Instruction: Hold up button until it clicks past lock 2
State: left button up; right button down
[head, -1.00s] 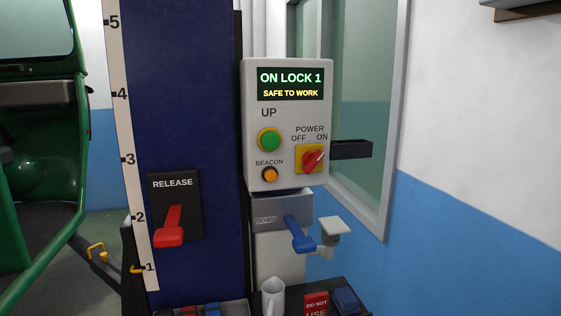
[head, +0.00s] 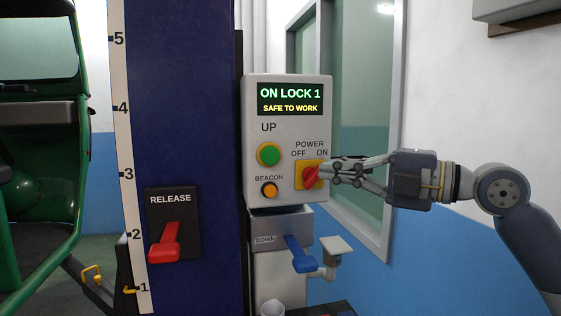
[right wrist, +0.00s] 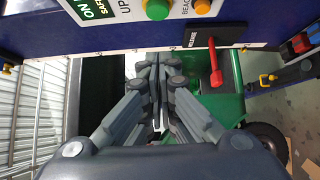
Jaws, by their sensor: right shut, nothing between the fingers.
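The green UP button (head: 268,155) with its yellow ring sits on the grey control box (head: 286,205). It also shows at the top of the right wrist view (right wrist: 157,9). The box's display (head: 290,99) reads "ON LOCK 1" and "SAFE TO WORK". My right gripper (head: 326,172) is shut and empty. In the head view its fingertips appear over the right side of the red power switch (head: 311,177), to the right of and a little below the UP button. I cannot tell whether they touch the box. My left gripper is not in view.
The red release lever (head: 165,243) is on the blue column (head: 190,110) at left, beside a numbered scale (head: 123,150). The orange beacon button (head: 269,190) is under the UP button. A blue down lever (head: 301,254) hangs below the box. A green vehicle (head: 40,180) stands at far left.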

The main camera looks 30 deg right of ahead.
jog(key=shift+w+d, duration=0.1)
jog(key=p, duration=1.2)
send_near(270, 155)
jog(key=shift+w+a, duration=2.15)
jog(key=shift+a, duration=0.4)
jog(key=shift+f, duration=0.2)
jog(key=shift+w, duration=0.1)
